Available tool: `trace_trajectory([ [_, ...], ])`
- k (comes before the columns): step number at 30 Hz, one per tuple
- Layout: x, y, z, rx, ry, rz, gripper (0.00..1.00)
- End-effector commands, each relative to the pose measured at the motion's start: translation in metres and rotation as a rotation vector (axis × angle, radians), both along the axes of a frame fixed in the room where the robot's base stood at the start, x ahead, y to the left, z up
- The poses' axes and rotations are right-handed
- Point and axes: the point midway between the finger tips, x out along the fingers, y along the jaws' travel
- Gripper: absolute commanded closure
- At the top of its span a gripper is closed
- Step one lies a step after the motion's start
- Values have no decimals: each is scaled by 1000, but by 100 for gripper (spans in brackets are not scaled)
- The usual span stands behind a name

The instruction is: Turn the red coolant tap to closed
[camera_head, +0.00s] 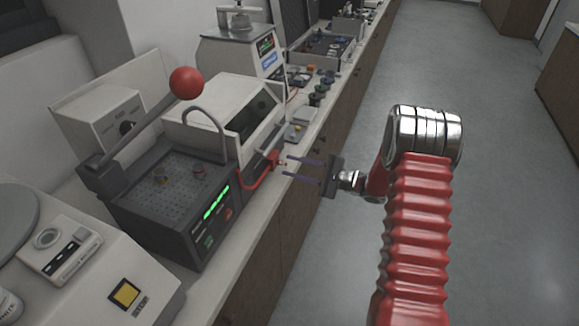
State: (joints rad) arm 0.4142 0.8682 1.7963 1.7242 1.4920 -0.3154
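The red coolant tap (276,159) is small and sits at the front edge of the bench, at the right side of the dark press, with a red pipe (257,183) beside it. My gripper (287,166) reaches in from the right with two thin dark fingers spread apart. Its fingertips point left and lie close to the tap. I cannot tell whether they touch it or stand around it. The gap between the fingers looks empty. The tap's handle is too small to read its position.
The mounting press (165,210) has a long lever with a red ball (186,83). A white machine (238,112) stands behind the tap. A grey machine with a yellow button (125,294) is at the lower left. The floor (480,130) to the right is clear.

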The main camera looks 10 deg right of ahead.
Motion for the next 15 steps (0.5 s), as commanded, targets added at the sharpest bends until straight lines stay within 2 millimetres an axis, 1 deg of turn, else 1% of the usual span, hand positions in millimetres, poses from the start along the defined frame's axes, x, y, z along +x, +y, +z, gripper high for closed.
trace_trajectory([
  [3, -11, -18, 0, -1, 2, -4, 69],
  [15, -50, -75, -1, 0, 2, -3, 69],
])
